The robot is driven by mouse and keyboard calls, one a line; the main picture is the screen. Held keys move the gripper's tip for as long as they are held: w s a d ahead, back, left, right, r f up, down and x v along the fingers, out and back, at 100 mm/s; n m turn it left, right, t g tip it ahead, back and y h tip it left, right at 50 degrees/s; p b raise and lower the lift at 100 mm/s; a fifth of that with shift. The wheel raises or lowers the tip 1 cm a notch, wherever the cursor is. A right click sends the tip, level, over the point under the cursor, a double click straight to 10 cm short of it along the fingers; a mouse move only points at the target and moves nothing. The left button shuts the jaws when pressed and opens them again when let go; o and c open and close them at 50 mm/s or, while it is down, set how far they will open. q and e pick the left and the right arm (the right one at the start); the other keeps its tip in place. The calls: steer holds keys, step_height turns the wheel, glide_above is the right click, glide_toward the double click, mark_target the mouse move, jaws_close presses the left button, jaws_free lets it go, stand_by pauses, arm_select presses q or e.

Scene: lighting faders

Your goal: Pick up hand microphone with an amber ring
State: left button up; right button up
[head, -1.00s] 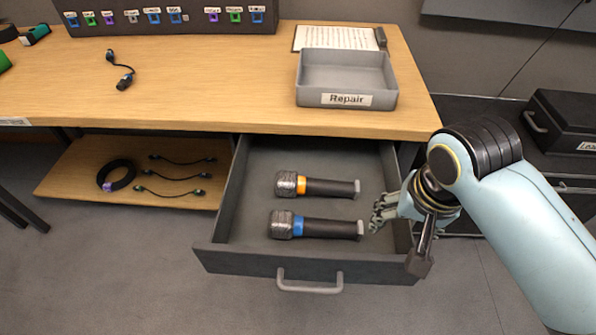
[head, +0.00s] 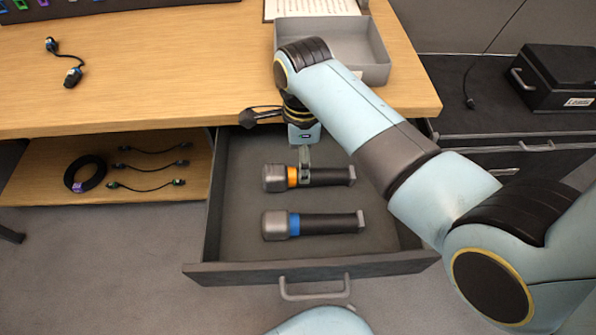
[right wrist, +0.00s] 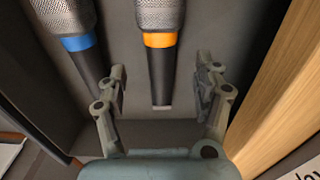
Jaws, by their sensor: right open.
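The hand microphone with an amber ring (head: 325,176) lies in the open drawer (head: 262,240), its silver head to the left. It also shows in the right wrist view (right wrist: 160,70), its dark handle pointing between the fingers. A microphone with a blue ring (head: 320,224) lies beside it, nearer the drawer front. My right gripper (head: 305,172) points down over the amber-ringed microphone's handle, close to the ring. In the right wrist view the right gripper (right wrist: 160,92) is open, one finger on each side of the handle, with gaps. The left gripper is not in view.
The grey Repair tray (head: 378,68) stands on the wooden tabletop (head: 150,80) behind the drawer, partly hidden by my arm. Cables (head: 150,166) lie on a shelf at left. A black case (head: 560,80) stands at right. The drawer walls surround the microphones.

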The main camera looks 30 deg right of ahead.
steer(key=shift+f, duration=0.5)
steer(key=f, duration=0.2)
steer(key=f+b, duration=0.1)
steer(key=f, duration=0.2)
steer(key=shift+w+a+f, duration=0.15)
steer(key=shift+w+a, duration=0.05)
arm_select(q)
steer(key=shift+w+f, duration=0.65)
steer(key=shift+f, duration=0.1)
arm_select(e)
steer(key=c, duration=0.4)
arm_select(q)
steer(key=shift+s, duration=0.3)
arm_select(e)
jaws_close()
